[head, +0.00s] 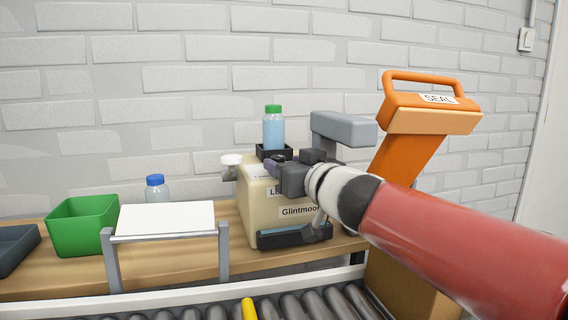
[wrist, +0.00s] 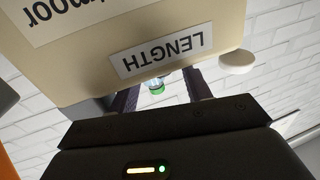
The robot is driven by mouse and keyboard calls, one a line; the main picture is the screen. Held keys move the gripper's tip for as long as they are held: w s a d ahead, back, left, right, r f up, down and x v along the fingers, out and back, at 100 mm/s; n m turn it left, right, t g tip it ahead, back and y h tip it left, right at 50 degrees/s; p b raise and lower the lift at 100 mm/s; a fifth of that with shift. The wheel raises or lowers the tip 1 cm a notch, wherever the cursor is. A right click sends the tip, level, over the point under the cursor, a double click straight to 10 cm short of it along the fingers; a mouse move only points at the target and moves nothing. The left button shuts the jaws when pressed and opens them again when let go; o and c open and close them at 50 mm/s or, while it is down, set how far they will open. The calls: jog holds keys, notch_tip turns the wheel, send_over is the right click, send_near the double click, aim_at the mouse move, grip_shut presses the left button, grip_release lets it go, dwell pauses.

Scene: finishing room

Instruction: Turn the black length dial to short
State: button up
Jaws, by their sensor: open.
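The cream machine (head: 258,220) marked "Glintmoor" stands on the wooden bench, with a label starting "LE" partly covered by my gripper. In the wrist view the machine (wrist: 110,45) appears upside down with its full "LENGTH" label (wrist: 160,57). My gripper (head: 274,170) is at the machine's upper front. In the wrist view its two dark fingers (wrist: 160,95) stand apart beside the label, with no object seen held between them. I cannot make out the black length dial in either view; contact with it cannot be told.
A clear bottle with a green cap (head: 273,130) stands in a black holder on top of the machine. A white knob (head: 231,159) sticks out at its left. An orange "SEAL" machine (head: 420,120) stands right. A white raised plate (head: 165,219), green bin (head: 82,225) and roller conveyor (head: 290,305) are nearby.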

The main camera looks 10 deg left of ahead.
jog(key=v, duration=0.6)
jog(key=shift+s+d, duration=0.2)
